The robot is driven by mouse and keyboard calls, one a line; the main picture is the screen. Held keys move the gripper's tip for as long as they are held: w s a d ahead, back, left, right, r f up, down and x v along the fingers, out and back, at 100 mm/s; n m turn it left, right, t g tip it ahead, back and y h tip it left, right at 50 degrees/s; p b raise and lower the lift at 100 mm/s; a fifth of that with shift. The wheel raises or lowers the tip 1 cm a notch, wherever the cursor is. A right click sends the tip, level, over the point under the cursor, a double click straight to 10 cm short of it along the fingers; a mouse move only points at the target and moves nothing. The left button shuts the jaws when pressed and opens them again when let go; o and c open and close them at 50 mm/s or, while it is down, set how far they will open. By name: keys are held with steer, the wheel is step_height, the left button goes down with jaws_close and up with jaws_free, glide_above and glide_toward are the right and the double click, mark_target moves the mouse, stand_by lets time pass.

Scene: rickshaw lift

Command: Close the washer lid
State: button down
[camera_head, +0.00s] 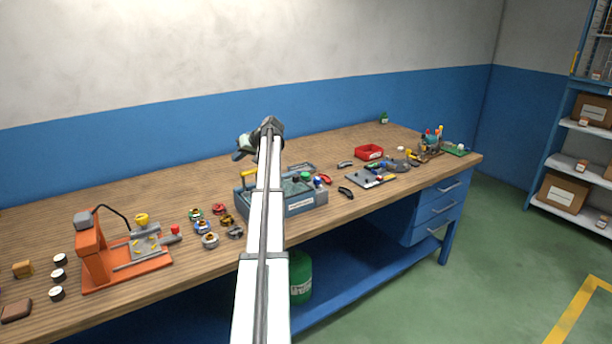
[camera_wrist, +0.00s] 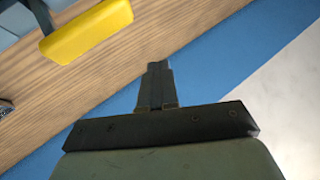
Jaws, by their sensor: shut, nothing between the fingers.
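The washer (camera_head: 292,206) is a blue-grey box on the workbench, partly hidden behind my arm. Its top looks open, with dark inner surfaces showing. A yellow handle (camera_head: 249,173) stands at its back left, apparently on the raised lid; my arm hides much of the lid. The yellow handle (camera_wrist: 88,30) also shows at the upper left of the wrist view, beside a blue-grey part. My gripper (camera_head: 241,148) is above the bench behind the washer. In the wrist view my gripper (camera_wrist: 158,68) is shut and empty, apart from the handle.
An orange fixture (camera_head: 125,258) stands left of the washer, with several small coloured parts (camera_head: 212,225) between them. A red bin (camera_head: 369,152) and a small tool board (camera_head: 371,178) lie to the right. The blue and grey wall (camera_head: 120,135) rises behind the bench.

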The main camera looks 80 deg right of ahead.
steer(key=s+d+m+g, duration=0.1)
steer(key=s+d, duration=0.1)
steer(key=s, duration=1.4)
steer(key=s+d+g, duration=0.1)
steer(key=s+d, duration=0.1)
steer(key=s, duration=1.3)
steer(key=shift+y, duration=0.3)
steer(key=x, duration=0.9)
steer(key=shift+d+f, duration=0.2)
steer(key=shift+f, duration=0.25)
steer(key=shift+w, duration=0.1)
steer(key=w+a, duration=0.9)
steer(key=shift+w+a, duration=0.3)
steer(key=shift+a, duration=0.05)
steer(key=shift+a+r, duration=0.1)
steer(key=shift+r, duration=0.05)
steer(key=d+v, duration=0.1)
steer(key=v, duration=0.9)
steer(key=shift+a, duration=0.2)
